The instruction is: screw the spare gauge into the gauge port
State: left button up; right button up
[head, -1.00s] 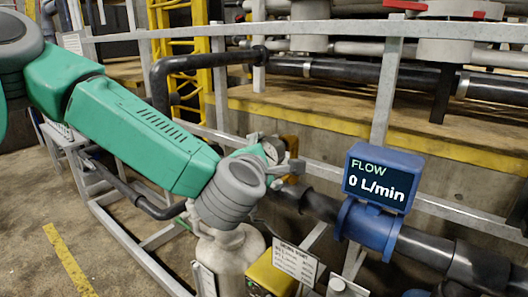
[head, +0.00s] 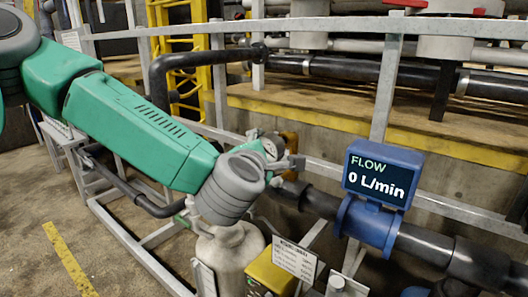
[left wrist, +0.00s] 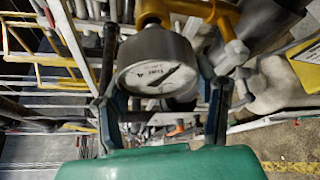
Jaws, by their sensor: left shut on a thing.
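The spare gauge (left wrist: 158,76) has a grey round case and a white dial with a dark needle. In the left wrist view it sits between the two fingers of my left gripper (left wrist: 163,100), which is shut on it. In the head view the gauge (head: 271,147) is partly hidden by the wrist and fingers of my left gripper (head: 280,160). A brass-coloured fitting (left wrist: 172,10), apparently the gauge port, is just beyond the gauge; it also shows in the head view (head: 289,142). I cannot tell whether their threads are engaged. My right gripper is not in view.
A blue flow meter (head: 380,180) reading 0 L/min sits on the dark pipe right of my gripper. A pale tank (head: 231,255) and a yellow box with a label (head: 270,275) stand below. Grey rails (head: 330,171) run close behind the gripper.

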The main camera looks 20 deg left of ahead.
pick_arm(q)
jog(key=shift+w+d, duration=0.15)
jog(key=shift+w, duration=0.25)
dwell(0.5)
jog(key=shift+b, duration=0.3)
dwell(0.8)
jog(key=shift+w+d, duration=0.1)
jog(key=shift+w, duration=0.1)
dwell(0.4)
jog(key=o, duration=0.8)
jog(key=c, duration=0.5)
jog(key=shift+o, duration=0.2)
jog(key=shift+m+t+b, duration=0.7)
jog(key=shift+m+b, duration=0.35)
jog(key=shift+m, duration=0.15)
jog(key=shift+r+m+t+y+b, duration=0.1)
jog(key=shift+m+t+y+b, duration=0.3)
jog(key=shift+m, duration=0.3)
jog(key=shift+r, duration=0.1)
